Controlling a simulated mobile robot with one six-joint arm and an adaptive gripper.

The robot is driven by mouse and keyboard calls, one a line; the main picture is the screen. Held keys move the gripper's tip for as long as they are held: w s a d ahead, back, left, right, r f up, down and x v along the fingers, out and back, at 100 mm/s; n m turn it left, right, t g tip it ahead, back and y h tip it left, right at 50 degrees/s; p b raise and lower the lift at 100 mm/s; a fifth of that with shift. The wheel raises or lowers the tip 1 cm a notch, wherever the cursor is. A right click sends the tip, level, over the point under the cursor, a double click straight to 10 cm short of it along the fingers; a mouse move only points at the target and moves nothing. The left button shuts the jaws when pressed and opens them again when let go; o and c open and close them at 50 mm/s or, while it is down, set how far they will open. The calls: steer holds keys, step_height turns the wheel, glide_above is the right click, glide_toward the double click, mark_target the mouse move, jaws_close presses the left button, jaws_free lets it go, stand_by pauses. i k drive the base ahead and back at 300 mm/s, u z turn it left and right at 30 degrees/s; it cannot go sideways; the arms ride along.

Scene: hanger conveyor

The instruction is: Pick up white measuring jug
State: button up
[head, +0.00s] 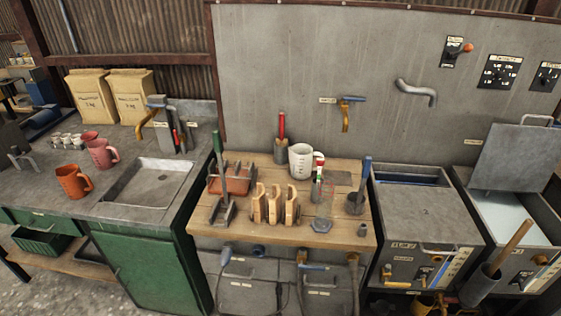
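The white measuring jug (301,161) stands upright at the back of the wooden table (345,235). It has dark markings on its side, and its handle appears to be on the right, with red showing there. A small green and red item stands just in front of it and partly overlaps its lower right. My gripper is not visible in the head view.
A wooden rack (274,206), a reddish tray (232,180) and a dark cup with a blue-handled tool (355,203) stand around the jug. An orange jug (72,182) and a pink jug (102,154) stand by the sink (148,183). A concrete wall rises behind.

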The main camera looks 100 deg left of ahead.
mark_target(308, 162)
steer(key=k, duration=1.65)
steer(key=u, duration=1.9)
steer(key=i, duration=0.5)
steer(key=u, duration=0.2)
